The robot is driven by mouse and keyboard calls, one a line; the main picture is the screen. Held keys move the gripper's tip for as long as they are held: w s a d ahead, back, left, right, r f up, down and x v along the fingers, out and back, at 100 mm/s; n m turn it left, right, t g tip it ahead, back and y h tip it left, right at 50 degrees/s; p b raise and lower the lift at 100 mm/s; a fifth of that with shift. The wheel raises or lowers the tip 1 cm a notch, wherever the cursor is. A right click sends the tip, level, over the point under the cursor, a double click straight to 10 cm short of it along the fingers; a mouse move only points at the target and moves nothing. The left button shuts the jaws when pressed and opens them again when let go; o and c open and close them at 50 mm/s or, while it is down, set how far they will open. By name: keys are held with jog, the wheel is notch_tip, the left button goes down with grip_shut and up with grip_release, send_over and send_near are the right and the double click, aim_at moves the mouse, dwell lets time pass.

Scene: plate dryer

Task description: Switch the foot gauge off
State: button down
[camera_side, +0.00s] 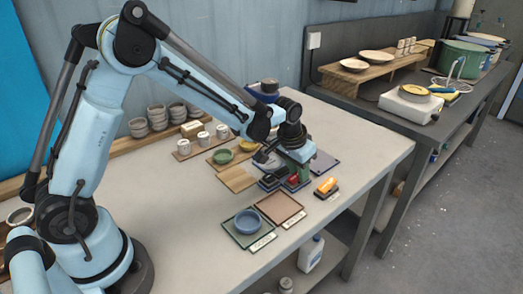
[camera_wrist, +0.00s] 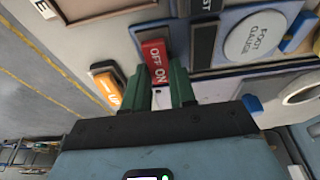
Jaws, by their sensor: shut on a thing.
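A red rocker switch (camera_wrist: 155,60) marked OFF and ON sits between the green fingers of my gripper (camera_wrist: 161,88) in the wrist view. The fingers are shut on it, one at each side. A pale round plate lettered FOOT GAUGE (camera_wrist: 254,36) lies on a blue-edged base to the right of the switch. In the side view my gripper (camera_side: 294,177) is low at the table's right part, with the red switch (camera_side: 293,180) partly hidden by it. The switch's tilt is unclear.
An orange switch (camera_side: 327,186) stands close to the right of my gripper; it also shows in the wrist view (camera_wrist: 107,84). A blue dish (camera_side: 248,221) on a green mat and a brown tile (camera_side: 279,207) lie in front. Cups and bowls stand behind.

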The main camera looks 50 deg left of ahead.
jog(key=shift+s+t, duration=0.15)
jog(key=shift+t, duration=0.75)
jog(key=c, duration=1.2)
grip_release()
jog(key=shift+r, duration=0.15)
jog(key=v, duration=1.2)
jog(key=s+a+r+t, duration=0.1)
jog(key=s+a+t, duration=0.1)
jog(key=s, duration=1.1)
jog(key=shift+s, duration=0.25)
